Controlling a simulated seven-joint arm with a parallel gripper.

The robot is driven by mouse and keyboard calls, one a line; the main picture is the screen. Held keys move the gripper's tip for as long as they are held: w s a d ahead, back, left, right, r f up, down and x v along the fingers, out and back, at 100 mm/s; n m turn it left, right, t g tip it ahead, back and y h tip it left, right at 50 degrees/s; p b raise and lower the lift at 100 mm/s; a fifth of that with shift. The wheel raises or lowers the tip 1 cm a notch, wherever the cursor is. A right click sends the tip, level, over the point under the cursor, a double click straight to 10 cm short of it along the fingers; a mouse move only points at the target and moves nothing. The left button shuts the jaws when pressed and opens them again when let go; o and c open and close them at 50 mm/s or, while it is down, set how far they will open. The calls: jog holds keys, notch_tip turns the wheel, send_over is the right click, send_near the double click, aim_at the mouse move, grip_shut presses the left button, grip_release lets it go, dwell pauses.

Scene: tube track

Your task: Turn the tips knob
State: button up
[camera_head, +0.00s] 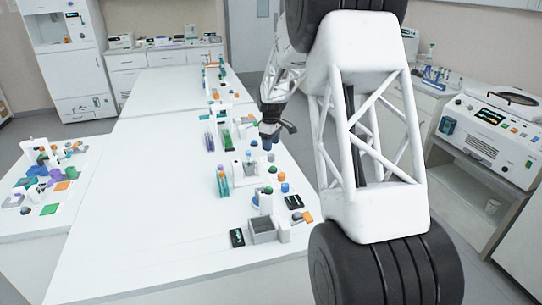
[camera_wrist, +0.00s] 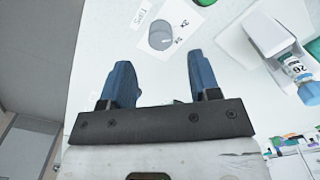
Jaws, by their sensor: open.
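A grey-blue round knob (camera_wrist: 161,37) sits on a white label plate (camera_wrist: 186,16) near the top middle of the wrist view. Small dark print lies around it; I cannot read it surely. My gripper (camera_wrist: 160,62) is open, its two blue fingers apart with nothing between them. The knob shows beyond the fingertips, between the finger lines, and is not touched. In the camera_head view my gripper (camera_head: 268,139) is over the right side of the long white table; I cannot make out the knob there.
The wrist view shows a green round thing (camera_wrist: 204,2) at the top and a white device with a small bottle (camera_wrist: 294,66) at right. In the camera_head view, racks and coloured items line the table's (camera_head: 150,190) right side; its left part is clear.

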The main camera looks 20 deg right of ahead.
aim_at(271, 155)
jog(key=shift+f, duration=2.9)
jog(key=c, duration=0.9)
